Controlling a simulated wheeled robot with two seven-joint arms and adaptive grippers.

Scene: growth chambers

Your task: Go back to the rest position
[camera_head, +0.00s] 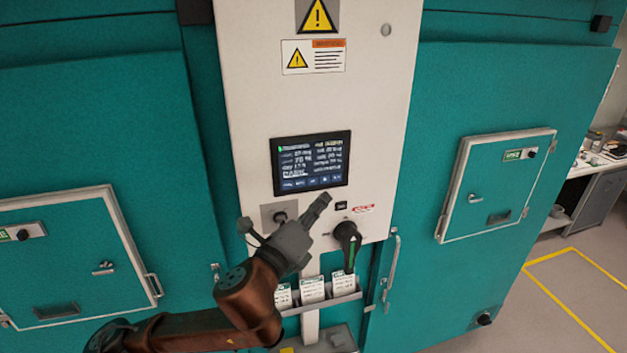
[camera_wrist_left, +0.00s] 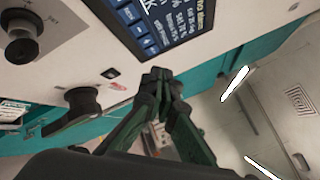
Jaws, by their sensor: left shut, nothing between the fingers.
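My left gripper (camera_head: 322,202) is in front of the white control panel (camera_head: 245,120), its fingers pointing up and to the right. It is below the dark display (camera_head: 311,163) and left of the black rotary handle (camera_head: 348,240). Whether the fingers touch the panel I cannot tell. My right gripper is in neither view.
A round knob (camera_head: 280,217) sits just left of my gripper. A rack of white cards (camera_head: 313,288) is below. Teal chamber doors with hatches (camera_head: 497,183) flank the panel, and a vertical door handle (camera_head: 391,265) stands out at right. Open floor (camera_head: 570,290) lies at far right.

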